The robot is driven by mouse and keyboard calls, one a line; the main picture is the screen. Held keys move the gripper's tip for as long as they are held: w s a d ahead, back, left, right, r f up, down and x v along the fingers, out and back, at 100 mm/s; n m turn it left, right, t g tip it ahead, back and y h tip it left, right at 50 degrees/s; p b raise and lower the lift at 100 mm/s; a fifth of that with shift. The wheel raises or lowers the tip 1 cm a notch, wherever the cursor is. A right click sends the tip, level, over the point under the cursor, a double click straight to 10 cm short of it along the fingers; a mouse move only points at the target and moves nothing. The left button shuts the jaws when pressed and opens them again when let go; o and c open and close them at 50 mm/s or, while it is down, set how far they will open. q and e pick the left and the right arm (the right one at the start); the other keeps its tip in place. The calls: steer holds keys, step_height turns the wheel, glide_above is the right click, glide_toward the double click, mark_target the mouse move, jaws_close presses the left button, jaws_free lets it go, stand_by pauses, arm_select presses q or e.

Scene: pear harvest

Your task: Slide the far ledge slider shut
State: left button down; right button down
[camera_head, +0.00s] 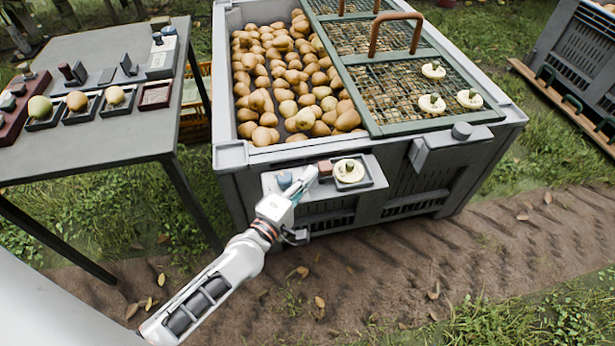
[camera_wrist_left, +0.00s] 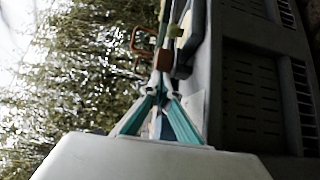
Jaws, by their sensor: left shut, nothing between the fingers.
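A grey ledge (camera_head: 268,184) sticks out from the front wall of the large grey bin. On it are a blue-grey knob (camera_head: 284,180), a small brown block (camera_head: 325,167) and a square tray (camera_head: 372,163) holding a cream disc (camera_head: 349,171) with a green stem. I cannot tell which part is the far ledge slider. My left gripper (camera_head: 312,173) is shut and empty over the ledge, between the knob and the block. In the left wrist view its teal fingers (camera_wrist_left: 159,88) come together just short of the brown block (camera_wrist_left: 165,60). My right gripper is not in view.
The bin (camera_head: 232,155) holds many pears, with a green-framed mesh lid (camera_head: 415,127) and brown handles on its right half. A grey table (camera_head: 90,140) stands left. Bare soil lies in front.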

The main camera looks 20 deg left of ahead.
mark_target(322, 174)
arm_select(q)
steer(key=shift+w+d+r+p, duration=0.2)
steer(key=shift+w+d+p, duration=0.15)
steer(key=shift+w+d, duration=0.5)
steer(key=shift+d, duration=0.4)
steer(key=shift+f, duration=0.1)
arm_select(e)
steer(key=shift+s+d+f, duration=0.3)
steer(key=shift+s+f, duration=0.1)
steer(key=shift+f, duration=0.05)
arm_select(q)
steer(key=shift+s+d, duration=0.1)
steer(key=shift+s, duration=0.05)
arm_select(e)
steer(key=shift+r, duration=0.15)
